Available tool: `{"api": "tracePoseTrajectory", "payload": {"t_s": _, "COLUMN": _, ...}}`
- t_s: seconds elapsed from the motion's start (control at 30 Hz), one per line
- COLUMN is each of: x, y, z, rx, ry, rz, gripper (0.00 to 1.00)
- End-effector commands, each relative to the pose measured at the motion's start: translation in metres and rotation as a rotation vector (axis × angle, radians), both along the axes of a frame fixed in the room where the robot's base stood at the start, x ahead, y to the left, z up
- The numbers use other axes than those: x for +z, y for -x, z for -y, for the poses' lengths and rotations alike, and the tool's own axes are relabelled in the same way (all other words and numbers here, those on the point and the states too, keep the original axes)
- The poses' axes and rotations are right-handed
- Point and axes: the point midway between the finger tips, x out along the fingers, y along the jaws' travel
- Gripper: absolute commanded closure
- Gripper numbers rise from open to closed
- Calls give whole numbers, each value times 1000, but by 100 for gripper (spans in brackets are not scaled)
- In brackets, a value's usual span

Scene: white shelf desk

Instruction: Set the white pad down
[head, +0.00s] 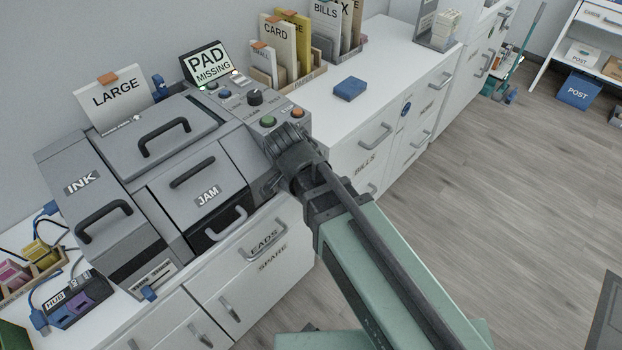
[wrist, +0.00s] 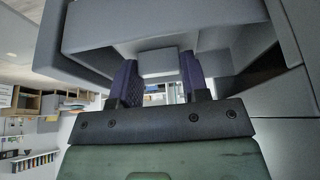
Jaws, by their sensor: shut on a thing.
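No white pad can be made out in either view. The grey machine (head: 190,160) on the desk has a small screen (head: 207,64) reading PAD MISSING. My gripper (wrist: 158,70) is at the right side of the machine in the head view, where my own wrist hides its fingertips. In the wrist view its two purple-padded fingers stand on either side of a grey tab (wrist: 157,61) and are shut on it. The tab juts from a larger grey housing (wrist: 160,22). Whether the tab belongs to the machine or to a separate part cannot be told.
A blue box (head: 350,88) lies on the white desk top (head: 385,65), with clear room around it. Card files (head: 280,45) stand behind. A LARGE paper stack (head: 115,97) rises at the machine's back left. Drawer handles (head: 375,137) stick out below the top.

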Motion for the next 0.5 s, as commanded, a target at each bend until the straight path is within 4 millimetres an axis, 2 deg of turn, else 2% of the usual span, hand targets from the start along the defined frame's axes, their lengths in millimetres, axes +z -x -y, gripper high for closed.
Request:
{"api": "tracePoseTrajectory", "payload": {"t_s": 0.1, "x": -4, "y": 0, "z": 0, "rx": 0, "ry": 0, "rz": 0, "gripper": 85}}
{"api": "tracePoseTrajectory", "payload": {"t_s": 0.13, "x": -4, "y": 0, "z": 0, "rx": 0, "ry": 0, "rz": 0, "gripper": 57}}
{"api": "tracePoseTrajectory", "payload": {"t_s": 0.3, "x": -3, "y": 0, "z": 0, "rx": 0, "ry": 0, "rz": 0, "gripper": 33}}
{"api": "tracePoseTrajectory", "payload": {"t_s": 0.5, "x": -3, "y": 0, "z": 0, "rx": 0, "ry": 0, "rz": 0, "gripper": 33}}
